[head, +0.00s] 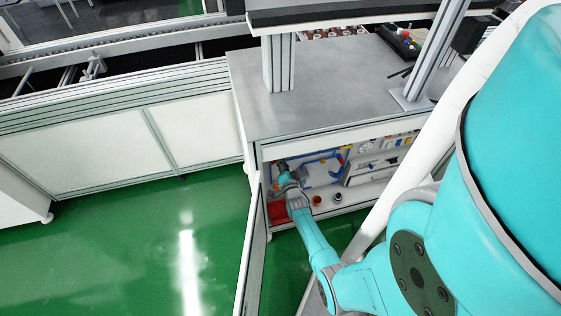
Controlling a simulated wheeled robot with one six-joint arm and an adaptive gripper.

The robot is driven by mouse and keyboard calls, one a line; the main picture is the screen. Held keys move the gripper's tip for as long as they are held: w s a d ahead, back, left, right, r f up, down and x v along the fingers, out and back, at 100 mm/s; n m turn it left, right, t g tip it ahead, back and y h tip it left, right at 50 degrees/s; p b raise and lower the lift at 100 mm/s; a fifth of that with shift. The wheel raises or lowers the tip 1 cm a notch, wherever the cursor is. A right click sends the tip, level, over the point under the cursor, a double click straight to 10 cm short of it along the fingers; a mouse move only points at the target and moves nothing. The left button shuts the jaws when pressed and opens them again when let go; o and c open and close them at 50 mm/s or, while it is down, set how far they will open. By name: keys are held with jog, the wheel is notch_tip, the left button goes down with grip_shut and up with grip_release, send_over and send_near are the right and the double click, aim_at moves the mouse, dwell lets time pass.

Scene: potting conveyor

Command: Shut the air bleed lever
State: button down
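My turquoise arm reaches down into the open cabinet (390,205) under the grey worktop. My gripper (281,167) is at the cabinet's upper left, close to the blue tubing (318,158). It is small and partly hidden by my own wrist, so I cannot tell whether its fingers are open or shut, or touching anything. Small yellow fittings (346,168) and red fittings show along the blue tubing. I cannot pick out the air bleed lever for certain; my gripper and wrist may hide it.
The cabinet door (253,245) stands open left of my arm. A red box (277,211), a small orange item (316,200) and a dark round item (337,197) lie low in the cabinet. A conveyor frame (110,95) runs along the left. The green floor (130,250) is clear.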

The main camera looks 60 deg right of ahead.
dwell(0.3)
jog(key=c, duration=1.1)
grip_release()
jog(key=shift+c, duration=0.2)
jog(key=shift+s, duration=0.1)
jog(key=v, duration=1.1)
jog(key=shift+s+a, duration=0.3)
